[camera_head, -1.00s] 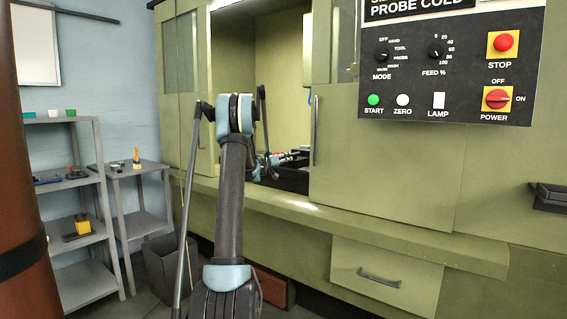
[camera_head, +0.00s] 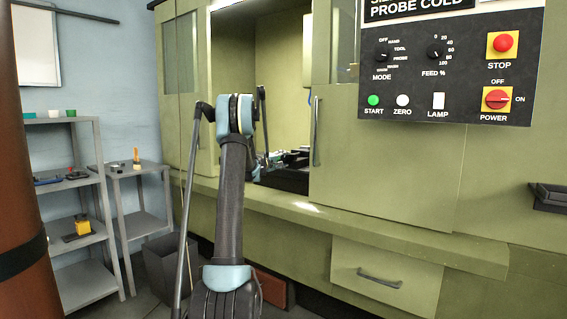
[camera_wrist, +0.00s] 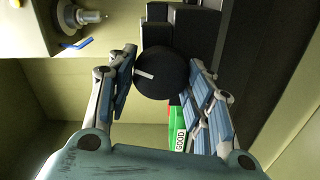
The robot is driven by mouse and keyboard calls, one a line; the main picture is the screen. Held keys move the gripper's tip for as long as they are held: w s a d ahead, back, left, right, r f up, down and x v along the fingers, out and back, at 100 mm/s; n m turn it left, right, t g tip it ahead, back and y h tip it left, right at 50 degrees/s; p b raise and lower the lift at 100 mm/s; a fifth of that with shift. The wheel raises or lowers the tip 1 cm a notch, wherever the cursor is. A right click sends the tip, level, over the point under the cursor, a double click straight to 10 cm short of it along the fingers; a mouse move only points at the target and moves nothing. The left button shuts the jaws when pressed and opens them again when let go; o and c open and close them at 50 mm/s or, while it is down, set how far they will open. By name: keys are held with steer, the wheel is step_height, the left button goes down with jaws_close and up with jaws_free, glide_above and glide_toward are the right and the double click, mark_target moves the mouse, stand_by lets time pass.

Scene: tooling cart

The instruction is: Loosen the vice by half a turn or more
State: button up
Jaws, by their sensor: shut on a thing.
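In the wrist view the vice (camera_wrist: 195,20) is a dark grey and black block running up the picture, with a round black knob (camera_wrist: 165,78) on its near end. The knob carries a white line that slants down to the right on its upper left. My gripper (camera_wrist: 163,80) has one blue-padded finger on the left of the knob and one on the right, and it is shut on the knob. In the head view my arm reaches into the open bay of the green machine (camera_head: 400,180), and it hides my gripper and most of the vice.
A green box marked GOOD (camera_wrist: 178,138) lies below the knob in the wrist view. A round metal fitting (camera_wrist: 88,17) and a blue handle (camera_wrist: 76,44) are on the left. The control panel (camera_head: 450,65) hangs at the right of the bay.

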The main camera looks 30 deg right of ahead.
steer(key=n, duration=0.4)
steer(key=shift+w+a+f+n, duration=0.1)
steer(key=shift+w+a+n, duration=0.2)
steer(key=shift+a, duration=0.05)
steer(key=n, duration=0.5)
steer(key=shift+d+n, duration=0.1)
steer(key=shift+n, duration=0.2)
steer(key=n, duration=0.4)
steer(key=shift+s+d, duration=0.1)
steer(key=n, duration=0.9)
steer(key=shift+n, duration=0.3)
steer(key=n, duration=0.4)
steer(key=shift+n, duration=0.3)
steer(key=n, duration=0.4)
steer(key=shift+a+n, duration=0.2)
steer(key=shift+n, duration=1.9)
